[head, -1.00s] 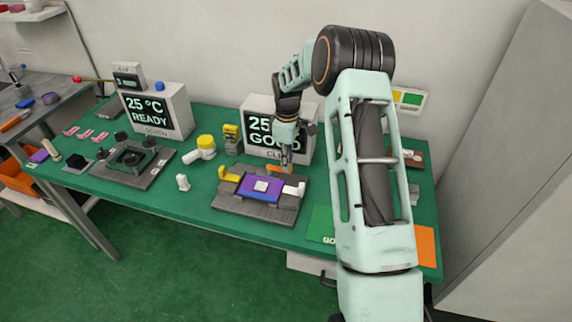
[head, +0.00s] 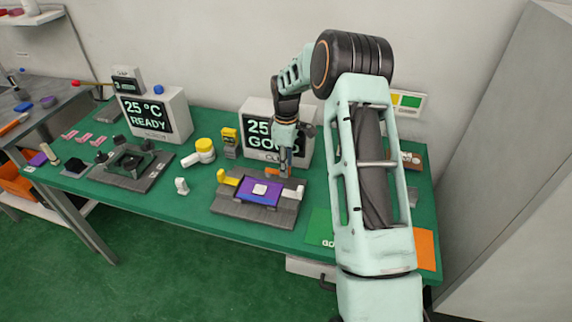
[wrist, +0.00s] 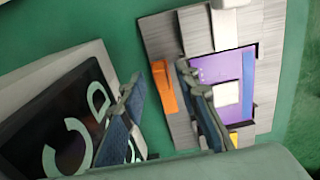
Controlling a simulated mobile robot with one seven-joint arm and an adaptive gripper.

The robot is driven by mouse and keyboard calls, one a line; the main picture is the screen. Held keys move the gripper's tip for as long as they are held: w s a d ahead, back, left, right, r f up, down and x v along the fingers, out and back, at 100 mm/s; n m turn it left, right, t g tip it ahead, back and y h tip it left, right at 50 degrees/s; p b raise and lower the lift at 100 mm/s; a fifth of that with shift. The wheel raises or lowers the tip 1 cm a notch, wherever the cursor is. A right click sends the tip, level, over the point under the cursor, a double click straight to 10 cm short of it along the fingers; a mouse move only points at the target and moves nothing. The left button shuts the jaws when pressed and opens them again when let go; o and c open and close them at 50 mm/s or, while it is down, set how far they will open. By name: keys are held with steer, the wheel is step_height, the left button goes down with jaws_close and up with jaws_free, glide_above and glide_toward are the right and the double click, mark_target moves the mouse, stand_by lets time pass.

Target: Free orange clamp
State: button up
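The orange clamp (head: 273,171) is a small lever at the back edge of the grey fixture (head: 232,206). In the wrist view the orange clamp (wrist: 163,88) shows between the two fingertips of my gripper (wrist: 158,75). The fingers are apart, and I see no clear contact with the lever. In the head view my gripper (head: 285,168) points down at the orange clamp and hides part of it. A purple plate (head: 254,197) with a pale block on it lies in the fixture. A yellow clamp (head: 228,178) is at its left and a white clamp (head: 297,191) at its right.
A display box (head: 257,106) stands close behind my gripper. A yellow-capped white bottle-like part (head: 205,148) and a yellow-grey device (head: 230,140) stand left of it. A green pad (head: 320,226) lies at the right. Bare green table lies in front of the fixture.

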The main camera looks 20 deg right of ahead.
step_height(320, 180, up, 12)
stand_by(0.5)
stand_by(0.3)
